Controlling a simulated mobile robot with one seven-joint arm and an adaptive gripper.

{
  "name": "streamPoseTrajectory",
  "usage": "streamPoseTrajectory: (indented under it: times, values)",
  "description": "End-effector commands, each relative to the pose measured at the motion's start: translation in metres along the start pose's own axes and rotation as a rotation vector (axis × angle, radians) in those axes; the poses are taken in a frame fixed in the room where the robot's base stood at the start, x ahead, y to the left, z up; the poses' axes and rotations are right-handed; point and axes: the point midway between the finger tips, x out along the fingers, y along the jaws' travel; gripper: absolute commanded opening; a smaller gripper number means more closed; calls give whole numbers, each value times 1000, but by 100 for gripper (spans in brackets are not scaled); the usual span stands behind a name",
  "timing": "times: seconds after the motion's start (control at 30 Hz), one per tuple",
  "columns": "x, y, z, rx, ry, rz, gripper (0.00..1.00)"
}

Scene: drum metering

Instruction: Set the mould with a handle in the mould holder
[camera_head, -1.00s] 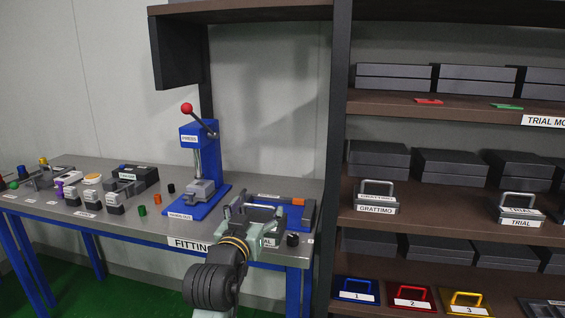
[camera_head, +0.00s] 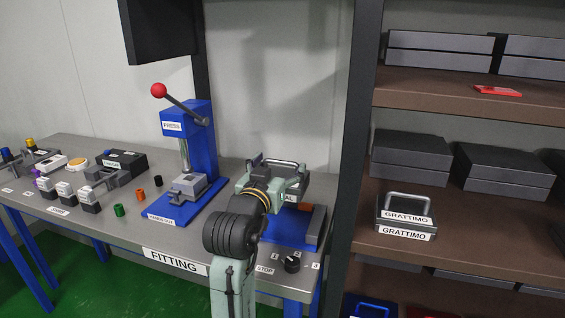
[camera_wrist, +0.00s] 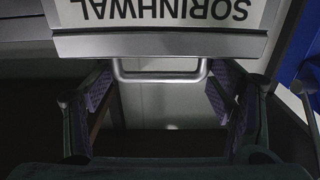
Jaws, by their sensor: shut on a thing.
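My gripper (camera_head: 268,178) is shut on the handle of a grey mould (camera_head: 298,184), over the right end of the bench. In the wrist view the bar handle (camera_wrist: 160,76) lies between the finger pads, and the mould (camera_wrist: 160,46) carries a white label reading SORINHWAL, upside down. A blue fixture (camera_head: 312,230) with an orange part stands on the bench under and right of my gripper; it may be the mould holder. My arm and the mould hide much of it. I cannot tell whether the mould touches it.
A blue press (camera_head: 203,150) with a red-knobbed lever stands left of my gripper. A black knob (camera_head: 292,264) sits at the bench front. A dark shelf post (camera_head: 352,170) rises close on the right. A mould labelled GRATTIMO (camera_head: 405,222) sits on the shelf. Small blocks and cylinders stand at left.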

Motion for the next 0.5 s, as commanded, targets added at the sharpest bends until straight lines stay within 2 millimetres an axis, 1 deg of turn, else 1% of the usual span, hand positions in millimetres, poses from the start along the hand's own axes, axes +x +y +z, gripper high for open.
streamPoseTrajectory:
  times: [0.03,0.17,0.5]
  values:
    - [-1,0,-2,2,8,-1,15]
    - [-1,0,2,2,8,-1,15]
    - [-1,0,22,2,7,-1,15]
